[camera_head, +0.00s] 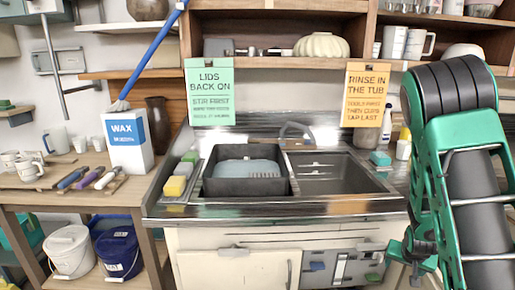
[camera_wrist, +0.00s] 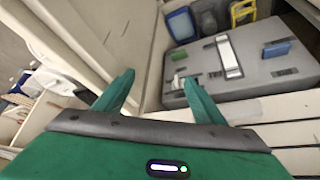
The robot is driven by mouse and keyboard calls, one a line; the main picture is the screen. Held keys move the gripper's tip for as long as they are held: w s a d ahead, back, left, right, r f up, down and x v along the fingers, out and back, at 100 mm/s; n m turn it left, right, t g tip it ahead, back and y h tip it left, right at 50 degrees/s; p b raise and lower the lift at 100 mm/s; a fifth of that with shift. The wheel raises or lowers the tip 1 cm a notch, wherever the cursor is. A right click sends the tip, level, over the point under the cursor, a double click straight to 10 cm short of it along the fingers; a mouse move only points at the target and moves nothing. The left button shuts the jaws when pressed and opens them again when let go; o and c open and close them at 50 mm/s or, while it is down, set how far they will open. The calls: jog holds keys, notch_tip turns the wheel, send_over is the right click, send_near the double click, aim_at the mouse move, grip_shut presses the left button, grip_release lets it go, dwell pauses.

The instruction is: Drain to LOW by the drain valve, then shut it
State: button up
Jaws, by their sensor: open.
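A grey tank (camera_wrist: 255,65) sits under the sink in the wrist view, and its grey front shows in the head view (camera_head: 357,262). It bears a white upright strip (camera_wrist: 229,57), a blue tab (camera_wrist: 277,48) and a small pale fitting (camera_wrist: 179,81) near its left end. I cannot tell for sure which part is the drain valve. No LOW mark or level is readable. My gripper (camera_wrist: 158,79) is open, its green fingers apart with nothing between them. Its right fingertip overlaps the tank's left end in the picture; contact cannot be told.
The sink (camera_head: 335,178) holds a black tub (camera_head: 246,195) on its left. Pale cabinet doors (camera_head: 238,268) stand left of the tank. A white bucket (camera_head: 69,252) and a blue bucket (camera_head: 118,250) stand under the left bench. A blue handle slants above the wax box (camera_head: 128,148).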

jog(key=s+a+r+g+y, duration=0.1)
jog(key=s+a+r, duration=0.1)
jog(key=s+r, duration=0.5)
jog(key=s+a+r+g+y, duration=0.1)
jog(key=s+r, duration=0.6)
jog(key=s, duration=0.7)
jog(key=s+a+r+g+y, duration=0.1)
jog(key=s+a+r+g, duration=0.2)
jog(key=s+r, duration=0.4)
jog(key=s+a, duration=0.1)
jog(key=s, duration=0.3)
jog(key=shift+r, duration=0.3)
jog(key=shift+w, duration=0.1)
jog(key=shift+w+f, duration=0.25)
jog(key=shift+w, duration=0.35)
